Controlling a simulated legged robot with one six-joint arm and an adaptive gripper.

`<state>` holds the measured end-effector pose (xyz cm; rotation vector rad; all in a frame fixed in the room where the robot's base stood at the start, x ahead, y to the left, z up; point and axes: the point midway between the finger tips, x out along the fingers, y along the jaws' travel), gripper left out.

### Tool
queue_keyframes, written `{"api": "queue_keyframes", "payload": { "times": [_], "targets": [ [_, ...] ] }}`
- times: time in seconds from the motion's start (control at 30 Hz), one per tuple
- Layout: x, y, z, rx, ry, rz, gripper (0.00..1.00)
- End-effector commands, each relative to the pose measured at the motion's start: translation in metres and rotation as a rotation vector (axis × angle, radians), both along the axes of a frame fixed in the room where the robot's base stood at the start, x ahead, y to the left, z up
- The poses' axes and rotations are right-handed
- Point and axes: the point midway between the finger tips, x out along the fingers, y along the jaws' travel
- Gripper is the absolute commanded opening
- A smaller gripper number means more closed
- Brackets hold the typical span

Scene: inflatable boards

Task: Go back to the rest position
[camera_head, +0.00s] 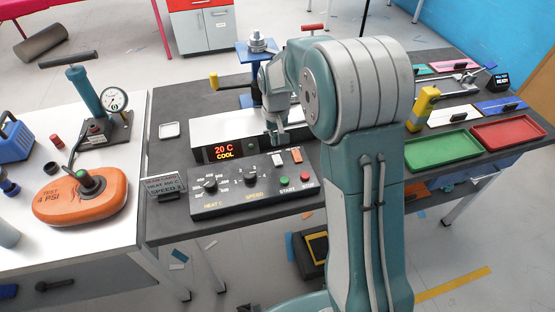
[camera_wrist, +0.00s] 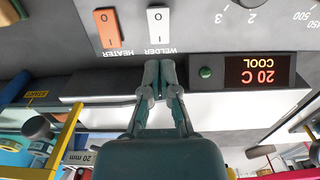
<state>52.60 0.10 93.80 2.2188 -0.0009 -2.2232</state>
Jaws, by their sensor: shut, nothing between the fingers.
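My gripper (camera_wrist: 158,72) is shut and empty in the wrist view, its fingertips together near the welder switch. In the head view my gripper (camera_head: 276,134) points down in front of the welding machine, left of my large upper arm joint. The machine's display (camera_head: 225,152) reads "20 C COOL"; the display (camera_wrist: 258,77) also shows in the wrist view. The control panel (camera_head: 248,205) carries knobs and buttons. An orange heater switch (camera_wrist: 107,28) and a white welder switch (camera_wrist: 159,24) show close to the fingers; I cannot tell whether the fingers touch anything.
The left table holds an orange inflated test piece (camera_head: 80,200), a pump with gauge (camera_head: 113,100) and a blue box. A green tray (camera_head: 445,146) and a red tray (camera_head: 508,133) lie on the right. My arm hides the bench middle. Floor space is open around the benches.

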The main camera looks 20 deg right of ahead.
Motion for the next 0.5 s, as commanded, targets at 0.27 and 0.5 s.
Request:
{"api": "queue_keyframes", "payload": {
  "times": [0.27,0.5],
  "targets": [
    [0.0,0.0,0.016,0.0,-0.001,0.0,0.0],
    [0.0,0.0,0.016,0.0,-0.001,0.0,0.0]
  ]
}}
